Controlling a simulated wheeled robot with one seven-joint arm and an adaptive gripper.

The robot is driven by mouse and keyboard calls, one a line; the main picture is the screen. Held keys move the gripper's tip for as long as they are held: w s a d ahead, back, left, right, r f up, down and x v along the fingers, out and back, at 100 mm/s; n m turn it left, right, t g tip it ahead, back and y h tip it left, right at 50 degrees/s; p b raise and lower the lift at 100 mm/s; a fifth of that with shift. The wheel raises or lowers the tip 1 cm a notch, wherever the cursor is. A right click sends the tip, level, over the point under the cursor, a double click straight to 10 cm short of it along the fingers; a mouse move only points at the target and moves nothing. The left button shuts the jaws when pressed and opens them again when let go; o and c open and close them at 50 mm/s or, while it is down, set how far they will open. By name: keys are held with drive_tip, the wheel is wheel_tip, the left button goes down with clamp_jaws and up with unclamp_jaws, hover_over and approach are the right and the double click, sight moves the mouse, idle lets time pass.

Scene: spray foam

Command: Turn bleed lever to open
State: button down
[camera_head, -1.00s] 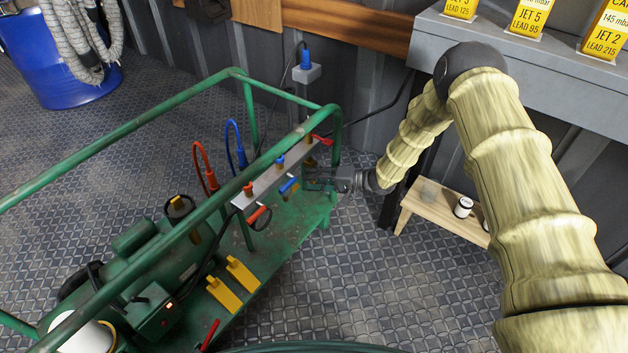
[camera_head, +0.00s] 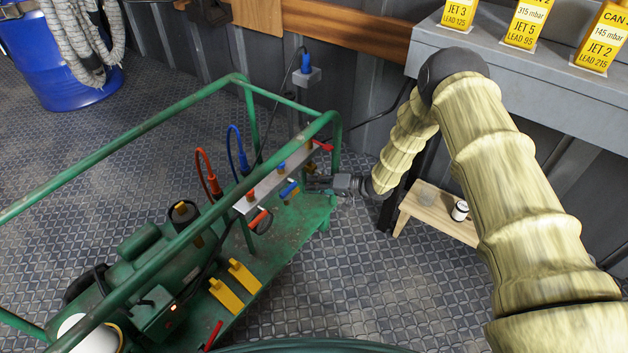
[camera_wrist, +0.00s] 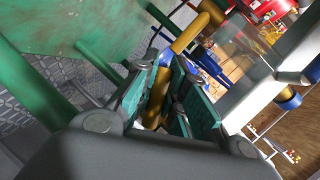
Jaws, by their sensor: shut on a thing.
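My gripper (camera_head: 314,184) is at the right end of the grey valve manifold (camera_head: 272,181) on the green cart. In the wrist view, my gripper (camera_wrist: 166,95) has its two green-lined fingers closed on a brass-coloured bar (camera_wrist: 156,101). I cannot tell whether this bar is the bleed lever, since the fingers cover much of it. A blue lever (camera_head: 289,189) and an orange-red lever (camera_head: 257,218) stick out from the manifold's front. A red handle (camera_head: 322,146) shows at its far end.
The green cart rail (camera_head: 190,229) runs above the manifold. Yellow pedals (camera_head: 243,276) sit on the cart deck. A wooden bench (camera_head: 425,212) stands right of the cart. The patterned floor in front is clear.

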drive_tip(key=shift+w+d+f+n+t+h+p, duration=0.45)
drive_tip(key=shift+n+t+h+p, duration=0.35)
drive_tip(key=shift+n, duration=0.55)
drive_tip(key=shift+w+d+f+n+t+h+p, duration=0.5)
drive_tip(key=shift+n+t+p, duration=0.35)
drive_tip(key=shift+n+p, duration=0.35)
drive_tip(key=shift+w+d+f+n+t+h+p, duration=0.3)
drive_tip(key=shift+w+n+t+h+p, duration=0.4)
drive_tip(key=shift+n, duration=0.75)
drive_tip(key=shift+t, duration=0.35)
drive_tip(key=shift+d, duration=0.1)
drive_tip(key=c, duration=1.5)
unclamp_jaws()
drive_tip(key=shift+o, duration=0.2)
drive_tip(key=shift+w+r, duration=0.1)
